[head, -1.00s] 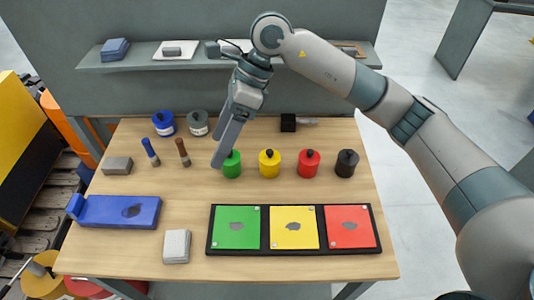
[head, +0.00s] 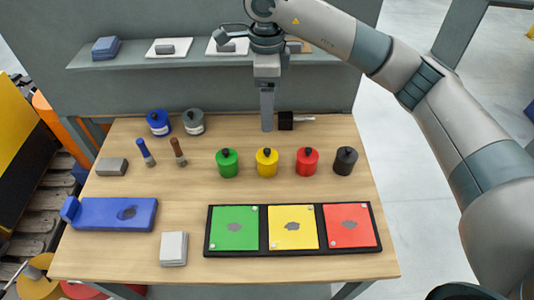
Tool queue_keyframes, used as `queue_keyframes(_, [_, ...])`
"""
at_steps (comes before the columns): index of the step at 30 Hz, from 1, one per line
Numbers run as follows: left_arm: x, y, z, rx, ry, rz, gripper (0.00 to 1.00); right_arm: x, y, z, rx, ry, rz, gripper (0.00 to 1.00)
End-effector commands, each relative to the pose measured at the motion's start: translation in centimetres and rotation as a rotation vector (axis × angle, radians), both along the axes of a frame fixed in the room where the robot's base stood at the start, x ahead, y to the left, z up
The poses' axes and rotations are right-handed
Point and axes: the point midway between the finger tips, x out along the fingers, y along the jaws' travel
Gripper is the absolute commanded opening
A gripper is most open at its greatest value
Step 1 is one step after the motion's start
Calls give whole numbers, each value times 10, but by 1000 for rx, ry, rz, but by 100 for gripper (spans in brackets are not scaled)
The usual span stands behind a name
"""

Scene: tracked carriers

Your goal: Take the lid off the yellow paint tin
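The yellow paint tin (head: 266,166) stands upright on the wooden table, between the green and red tins. Its lid, with a dark knob (head: 267,152), is on. My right gripper (head: 267,128) points down behind the yellow tin, apart from its knob in the picture. The fingers overlap in this view, so I cannot tell whether they are open or shut. Nothing visible hangs from them. My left gripper is out of view.
A green tin (head: 227,164), a red tin (head: 307,162) and a black tin (head: 345,161) share the row. A dark-headed brush (head: 288,121) lies just right of my gripper. A tray (head: 207,247) with green, yellow and red panels lies in front. Clear table separates them.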

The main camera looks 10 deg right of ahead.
Motion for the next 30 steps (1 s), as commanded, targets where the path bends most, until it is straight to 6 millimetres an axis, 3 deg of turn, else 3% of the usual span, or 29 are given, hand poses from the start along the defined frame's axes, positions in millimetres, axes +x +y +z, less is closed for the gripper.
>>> queue_keyframes(5, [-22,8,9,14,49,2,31,-1,0,-23,-1,5,0,72])
queue_keyframes(18, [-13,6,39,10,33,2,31,0,0,-97,0,3,0,72])
queue_keyframes(23, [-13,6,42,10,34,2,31,0,0,-109,1,1,0,72])
queue_keyframes(30, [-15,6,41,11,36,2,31,1,0,-111,1,0,1,72])
